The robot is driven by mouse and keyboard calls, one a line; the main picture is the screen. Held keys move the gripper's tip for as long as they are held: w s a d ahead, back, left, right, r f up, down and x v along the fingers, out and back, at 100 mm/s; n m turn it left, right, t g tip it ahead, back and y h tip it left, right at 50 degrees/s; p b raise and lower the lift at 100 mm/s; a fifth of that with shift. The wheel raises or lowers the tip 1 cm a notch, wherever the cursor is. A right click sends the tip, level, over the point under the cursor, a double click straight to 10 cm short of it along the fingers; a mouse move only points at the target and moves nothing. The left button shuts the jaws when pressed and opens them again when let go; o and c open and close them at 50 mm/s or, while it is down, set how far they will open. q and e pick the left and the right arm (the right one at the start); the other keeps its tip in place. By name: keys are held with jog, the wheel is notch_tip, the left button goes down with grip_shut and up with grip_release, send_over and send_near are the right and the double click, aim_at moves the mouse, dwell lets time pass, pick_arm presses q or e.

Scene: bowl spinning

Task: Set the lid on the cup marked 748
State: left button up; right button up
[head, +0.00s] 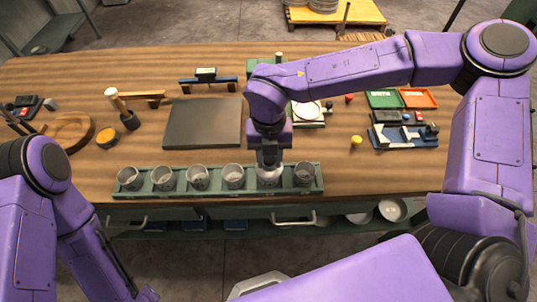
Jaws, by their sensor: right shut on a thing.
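Several grey metal cups stand in a row in a long green rack (207,192) along the table's front edge. My right gripper (269,162) points straight down over the fifth cup from the left (269,181). It is shut on a small pale thing at that cup's mouth, probably the lid; the fingers hide most of it. I cannot tell whether it rests on the rim. The other cups, such as the fourth (233,177) and the one at the right end (305,175), look open on top. The number markings are too small to read.
A dark flat plate (203,123) lies mid-table. A mallet (122,108), a wooden ring (69,132) and an orange-topped round thing (107,138) lie left. Green and orange trays (418,98) and a blue tool tray (403,137) lie right. Bare wood separates plate and rack.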

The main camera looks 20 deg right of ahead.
jog(key=shift+f, duration=0.1)
dwell(0.3)
jog(key=shift+f, duration=0.5)
jog(key=shift+f, duration=0.35)
dwell(0.3)
jog(key=o, duration=1.2)
notch_tip(320, 180, up, 8)
jog(key=p, duration=0.7)
jog(key=shift+r, duration=0.1)
